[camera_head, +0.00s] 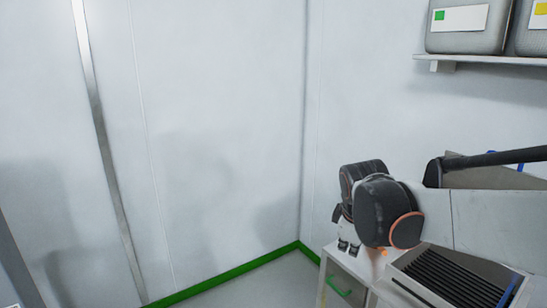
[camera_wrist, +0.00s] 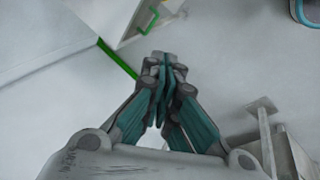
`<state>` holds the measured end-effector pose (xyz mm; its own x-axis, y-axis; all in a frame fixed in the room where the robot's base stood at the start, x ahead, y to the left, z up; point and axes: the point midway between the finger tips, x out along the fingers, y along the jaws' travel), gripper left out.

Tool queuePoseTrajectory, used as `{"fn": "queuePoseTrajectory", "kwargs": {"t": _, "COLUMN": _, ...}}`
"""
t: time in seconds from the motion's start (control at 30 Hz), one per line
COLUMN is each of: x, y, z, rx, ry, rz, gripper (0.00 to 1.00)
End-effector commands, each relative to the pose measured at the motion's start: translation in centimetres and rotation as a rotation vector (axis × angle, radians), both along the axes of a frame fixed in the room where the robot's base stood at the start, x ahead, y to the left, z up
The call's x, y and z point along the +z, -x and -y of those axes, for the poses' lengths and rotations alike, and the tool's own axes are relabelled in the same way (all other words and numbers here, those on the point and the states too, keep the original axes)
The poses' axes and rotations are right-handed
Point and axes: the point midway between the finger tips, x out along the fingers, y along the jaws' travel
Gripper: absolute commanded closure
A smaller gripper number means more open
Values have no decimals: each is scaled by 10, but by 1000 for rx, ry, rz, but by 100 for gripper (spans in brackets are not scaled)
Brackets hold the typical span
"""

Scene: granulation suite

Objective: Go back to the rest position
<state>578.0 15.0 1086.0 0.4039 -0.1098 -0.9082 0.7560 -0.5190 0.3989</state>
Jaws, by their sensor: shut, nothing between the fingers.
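My gripper (camera_wrist: 165,62) shows in the wrist view with its teal-and-grey fingers together and nothing between them. It hangs over pale grey floor, and its tips appear close to a white cabinet's lower edge in the picture; the real gap cannot be told. In the head view my arm's dark joint with an orange ring is at the lower right, in front of the white cabinet (camera_head: 345,289). The gripper's fingers cannot be made out clearly there.
The cabinet has a green handle (camera_wrist: 151,20). A dark ribbed unit (camera_head: 455,281) lies by its top. A wall shelf (camera_head: 490,59) holds grey bins (camera_head: 470,38) at the upper right. A metal bracket (camera_wrist: 264,130) stands right of the gripper. Bare walls fill the left.

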Motion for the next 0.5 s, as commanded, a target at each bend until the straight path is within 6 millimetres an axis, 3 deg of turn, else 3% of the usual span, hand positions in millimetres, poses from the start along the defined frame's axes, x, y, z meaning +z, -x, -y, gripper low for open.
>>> {"fn": "queuePoseTrajectory", "kwargs": {"t": 0.03, "x": 5, "y": 17, "z": 3, "rx": -51, "ry": -31, "rz": 19, "gripper": 100}}
{"fn": "queuePoseTrajectory", "kwargs": {"t": 0.23, "x": 16, "y": 75, "z": 9, "rx": -263, "ry": -172, "rz": 87, "gripper": 100}}
{"fn": "queuePoseTrajectory", "kwargs": {"t": 0.5, "x": 12, "y": 148, "z": 14, "rx": -546, "ry": -371, "rz": 170, "gripper": 100}}
